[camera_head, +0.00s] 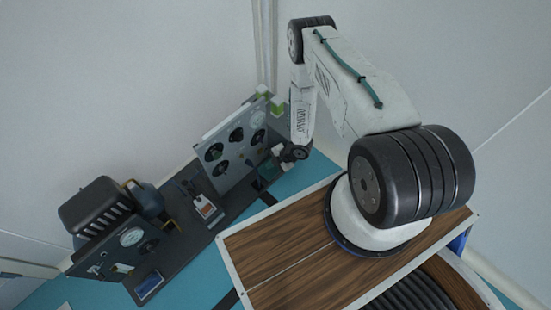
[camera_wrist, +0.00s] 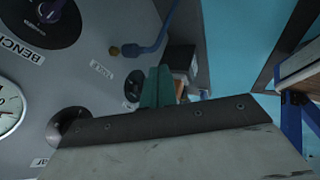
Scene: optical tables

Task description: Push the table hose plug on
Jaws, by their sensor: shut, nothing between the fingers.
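In the wrist view, a blue hose (camera_wrist: 158,38) comes down along the grey panel (camera_wrist: 85,95) and bends to the left. Its end meets a small round brass-coloured fitting (camera_wrist: 115,50) just above a small label (camera_wrist: 102,70), which is too small to read surely. Whether the plug is fully seated there I cannot tell. My gripper (camera_wrist: 157,86) shows teal fingers, shut and empty, below and right of the brass fitting and apart from it. In the head view my gripper (camera_head: 266,172) is low beside the right end of the upright gauge panel (camera_head: 222,150).
A dark round dial (camera_wrist: 45,25) with a "BENCH" label, a black knob (camera_wrist: 68,122) and a white gauge (camera_wrist: 8,108) are on the panel. Small boxes (camera_wrist: 182,60) stand beyond my fingers. In the head view, the teal tabletop (camera_head: 285,185) has free room; a second panel unit (camera_head: 115,245) stands left.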

